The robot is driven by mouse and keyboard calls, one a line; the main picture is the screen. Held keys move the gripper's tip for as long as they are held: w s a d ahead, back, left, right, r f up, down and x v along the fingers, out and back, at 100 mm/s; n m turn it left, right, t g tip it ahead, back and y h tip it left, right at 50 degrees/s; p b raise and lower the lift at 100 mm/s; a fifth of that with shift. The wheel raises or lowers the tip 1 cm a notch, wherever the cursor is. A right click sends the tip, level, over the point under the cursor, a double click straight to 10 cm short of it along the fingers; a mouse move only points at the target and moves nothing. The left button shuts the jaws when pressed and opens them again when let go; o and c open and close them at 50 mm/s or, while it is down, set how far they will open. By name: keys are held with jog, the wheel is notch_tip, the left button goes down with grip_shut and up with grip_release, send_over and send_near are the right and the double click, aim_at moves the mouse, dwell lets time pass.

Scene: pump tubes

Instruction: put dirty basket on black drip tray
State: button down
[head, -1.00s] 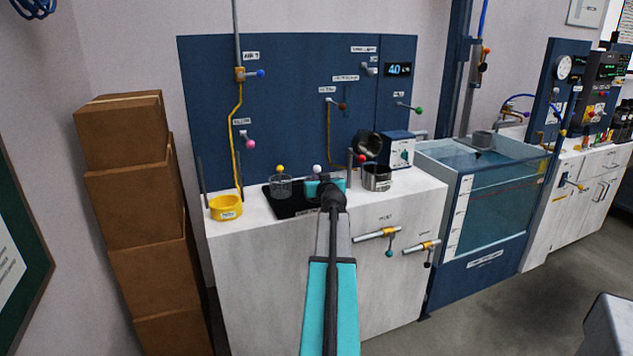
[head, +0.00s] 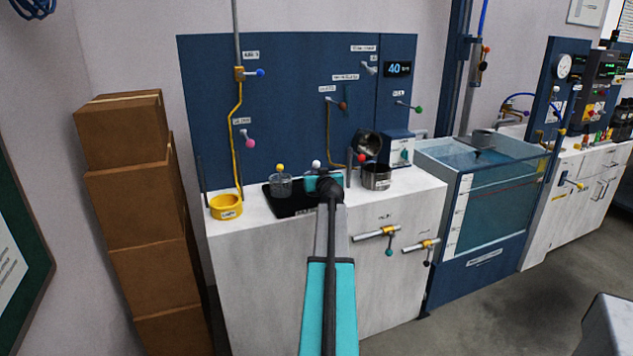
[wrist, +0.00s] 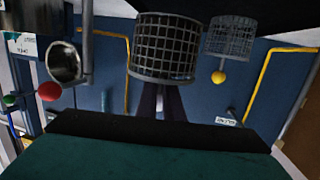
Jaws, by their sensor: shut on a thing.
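My gripper (head: 324,185) is over the right part of the black drip tray (head: 283,210). In the wrist view its dark fingers (wrist: 160,98) are shut at a mesh basket (wrist: 165,48) with dark mesh. That basket is mostly hidden behind my gripper in the head view; a white ball (head: 316,163) shows just above the gripper. A second mesh basket (head: 280,187) with a yellow ball stands at the tray's left part; it also shows in the wrist view (wrist: 230,38). I cannot tell whether the held basket touches the tray, or which is dirty.
A yellow ring-shaped holder (head: 226,207) stands left of the tray. A metal pot (head: 376,178) stands to its right, with a tilted metal cup (head: 368,142) and red knob above it. Thin upright posts flank the tray. A blue panel (head: 290,90) stands behind; a water tank (head: 490,190) is right.

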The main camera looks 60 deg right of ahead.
jog(key=shift+w+d+f, duration=0.1)
jog(key=shift+d+f, duration=0.05)
jog(key=shift+f, duration=1.65)
jog(key=shift+f+b, duration=0.15)
jog(key=shift+b, duration=0.2)
jog(key=c, duration=1.9)
grip_release()
jog(key=shift+r+p, duration=0.25)
jog(key=shift+p, duration=0.15)
jog(key=shift+s+a, duration=0.2)
jog(key=shift+a, duration=0.05)
jog(key=b+v, duration=0.2)
jog(key=v, duration=0.9)
jog(key=shift+s, duration=0.15)
jog(key=shift+s+a, duration=0.1)
